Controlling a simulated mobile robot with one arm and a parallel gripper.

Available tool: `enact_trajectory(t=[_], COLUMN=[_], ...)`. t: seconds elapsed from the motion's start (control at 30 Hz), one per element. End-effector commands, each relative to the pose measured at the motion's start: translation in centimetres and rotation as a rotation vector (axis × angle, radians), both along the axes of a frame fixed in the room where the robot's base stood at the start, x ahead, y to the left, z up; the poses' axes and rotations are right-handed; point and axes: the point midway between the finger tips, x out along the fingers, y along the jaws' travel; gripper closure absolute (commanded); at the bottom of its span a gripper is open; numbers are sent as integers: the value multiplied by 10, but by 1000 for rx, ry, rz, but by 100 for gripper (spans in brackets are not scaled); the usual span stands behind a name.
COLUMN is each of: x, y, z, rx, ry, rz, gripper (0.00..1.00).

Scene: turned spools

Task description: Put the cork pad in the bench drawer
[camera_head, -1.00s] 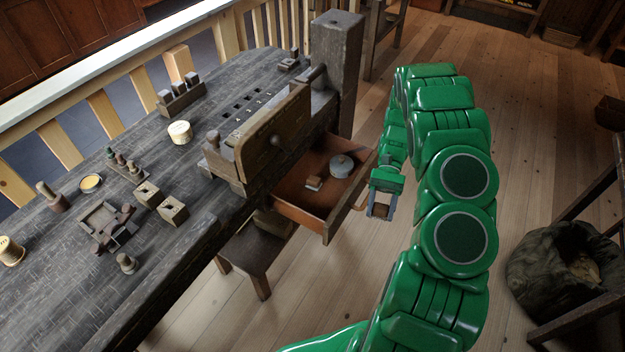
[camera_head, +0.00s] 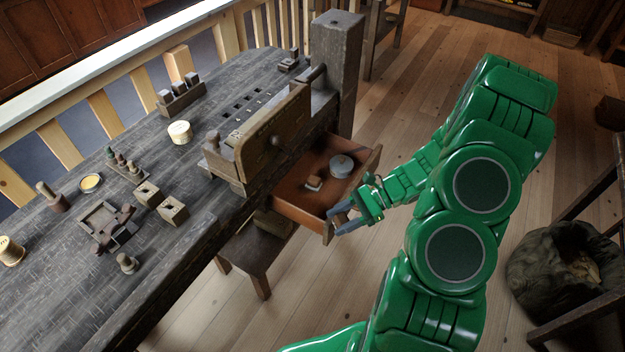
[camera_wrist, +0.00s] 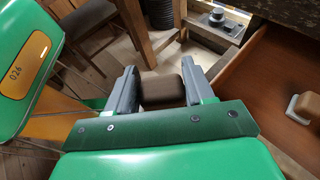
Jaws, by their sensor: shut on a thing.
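My gripper (camera_head: 338,220) is shut on the cork pad, a brown block with rounded corners. The pad (camera_wrist: 162,89) shows between the two grey fingers in the wrist view; in the head view the fingers hide most of it. The bench drawer (camera_head: 290,209) is pulled out from the bench and open at the top. My gripper is by the drawer's front corner, and the drawer interior (camera_wrist: 262,92) lies to the right of the fingers in the wrist view. I cannot tell whether the pad is over the rim or just outside it.
Inside the drawer are a small tan block (camera_head: 314,183), also in the wrist view (camera_wrist: 303,108), and a round grey tin (camera_head: 342,166). Bare drawer floor shows around them. The bench top (camera_head: 60,285) holds several small wooden items. A stool (camera_head: 255,250) stands below the drawer.

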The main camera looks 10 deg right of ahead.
Motion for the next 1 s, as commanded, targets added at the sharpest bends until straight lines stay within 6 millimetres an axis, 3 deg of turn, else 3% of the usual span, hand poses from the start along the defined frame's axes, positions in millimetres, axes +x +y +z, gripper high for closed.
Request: enact_trajectory(t=[0.4, 0.7, 1.0], x=[19, 34, 50], y=[45, 61, 64], z=[40, 67, 66], rx=[5, 2, -3], ry=[-3, -3, -1], rz=[-308, -453, -482], gripper=[77, 77, 77])
